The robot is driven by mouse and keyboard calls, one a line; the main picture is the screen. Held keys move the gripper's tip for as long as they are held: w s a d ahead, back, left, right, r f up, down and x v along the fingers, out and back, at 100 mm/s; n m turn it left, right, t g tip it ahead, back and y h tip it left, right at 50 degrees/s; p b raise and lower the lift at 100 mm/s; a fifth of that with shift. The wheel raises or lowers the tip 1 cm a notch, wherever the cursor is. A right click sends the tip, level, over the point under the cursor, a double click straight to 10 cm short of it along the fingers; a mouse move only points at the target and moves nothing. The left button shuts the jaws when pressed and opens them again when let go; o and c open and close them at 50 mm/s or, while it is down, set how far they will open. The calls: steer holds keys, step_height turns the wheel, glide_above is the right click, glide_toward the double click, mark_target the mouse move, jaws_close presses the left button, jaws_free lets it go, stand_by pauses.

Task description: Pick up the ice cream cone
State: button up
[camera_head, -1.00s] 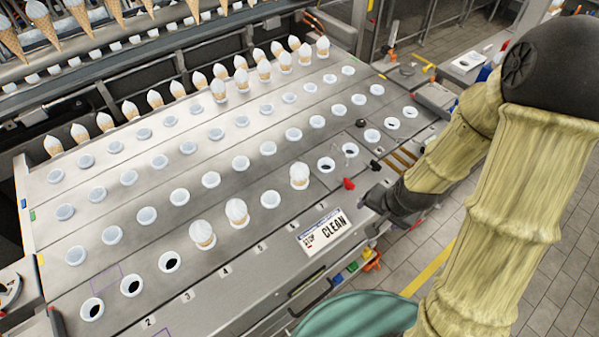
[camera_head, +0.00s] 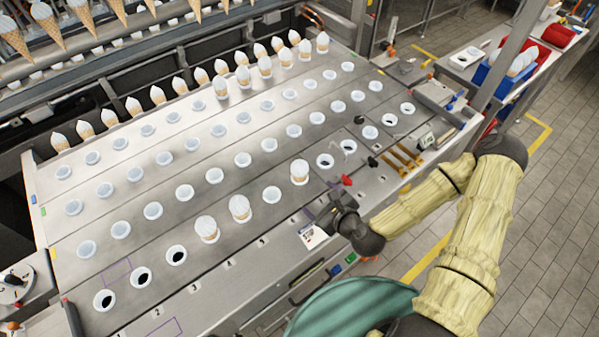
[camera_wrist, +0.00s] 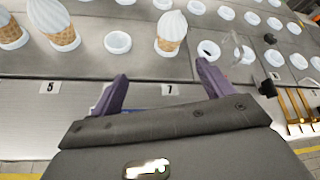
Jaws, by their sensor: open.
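Three ice cream cones stand upright in holes of the front row of the metal tray table. The rightmost cone (camera_head: 299,172) stands apart from the middle cone (camera_head: 240,209) and the left cone (camera_head: 207,229). In the wrist view the rightmost cone (camera_wrist: 171,33) is just beyond my gripper (camera_wrist: 158,85), with white swirl on top and brown waffle below. My gripper, which also shows in the head view (camera_head: 335,205), is open and empty. It is over the front edge of the table, apart from the cone.
White ring holders (camera_head: 184,192) cover the tray table (camera_head: 60,240) in rows. More cones (camera_head: 133,107) stand in the back rows. A red knob (camera_head: 346,180) and brass bars (camera_head: 402,158) lie right of the cone. A blue crate (camera_head: 505,75) stands at the far right.

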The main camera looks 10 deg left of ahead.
steer(key=m, duration=0.1)
steer(key=m+t, duration=0.1)
steer(key=m, duration=0.1)
steer(key=shift+w+r+m+t, duration=0.3)
steer(key=shift+w+r+m, duration=0.1)
steer(key=b+x, duration=0.3)
steer(key=shift+d+f, duration=0.15)
steer(key=shift+f, duration=0.05)
steer(key=b, duration=0.2)
steer(key=w+b, duration=0.1)
steer(key=b, duration=0.2)
steer(key=shift+a+f, duration=0.15)
steer(key=shift+a, duration=0.1)
steer(key=b, duration=0.5)
steer(key=shift+w+a+f, duration=0.2)
steer(key=shift+a+f, duration=0.05)
steer(key=shift+a, duration=0.1)
